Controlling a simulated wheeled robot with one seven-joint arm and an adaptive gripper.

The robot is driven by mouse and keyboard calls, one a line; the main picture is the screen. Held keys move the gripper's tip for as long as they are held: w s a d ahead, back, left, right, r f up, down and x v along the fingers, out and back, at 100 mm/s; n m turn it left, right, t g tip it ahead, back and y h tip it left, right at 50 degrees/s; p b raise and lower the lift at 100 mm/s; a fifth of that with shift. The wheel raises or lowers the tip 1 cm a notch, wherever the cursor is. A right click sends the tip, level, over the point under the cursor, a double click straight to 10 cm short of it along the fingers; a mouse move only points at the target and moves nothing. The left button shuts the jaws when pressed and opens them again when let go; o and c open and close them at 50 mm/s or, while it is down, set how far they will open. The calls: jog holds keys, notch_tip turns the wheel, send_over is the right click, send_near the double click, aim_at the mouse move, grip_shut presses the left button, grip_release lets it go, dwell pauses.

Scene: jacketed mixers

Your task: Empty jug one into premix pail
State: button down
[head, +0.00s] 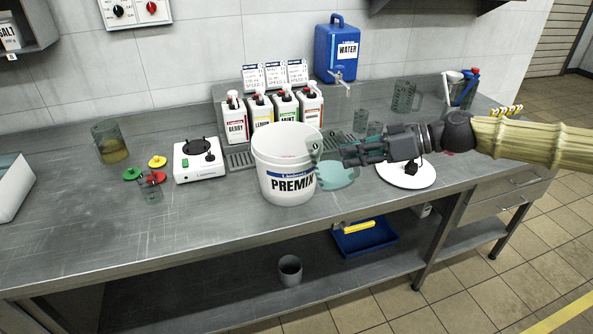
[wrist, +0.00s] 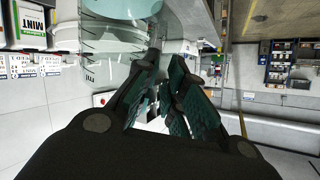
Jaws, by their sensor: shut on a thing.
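The clear jug (head: 313,160) with teal liquid in it is in my gripper (head: 345,154), just right of the white premix pail (head: 284,185). A small round mark that looks like a 1 is on its side. In the head view the jug overlaps the pail's right rim; I cannot tell whether they touch. No stream of liquid shows. The wrist view shows the jug (wrist: 95,45) with scale marks and teal liquid beyond my gripper (wrist: 165,75). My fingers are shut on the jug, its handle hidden. The pail stands upright, its inside mostly out of sight.
Several syrup bottles (head: 258,108) stand behind the pail. A white disc (head: 420,178) lies under my arm. A blue water container (head: 336,50) and an empty jug (head: 404,97) stand behind. The front left counter is clear.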

jog(key=shift+w+a+r+m+g+h+p, duration=0.15)
jog(key=shift+w+a+r+h+p, duration=0.2)
jog(key=shift+p, duration=1.05)
jog(key=shift+w+a+r+m+g+h+p, duration=0.2)
jog(key=shift+r+p, duration=0.25)
jog(key=shift+p, duration=0.95)
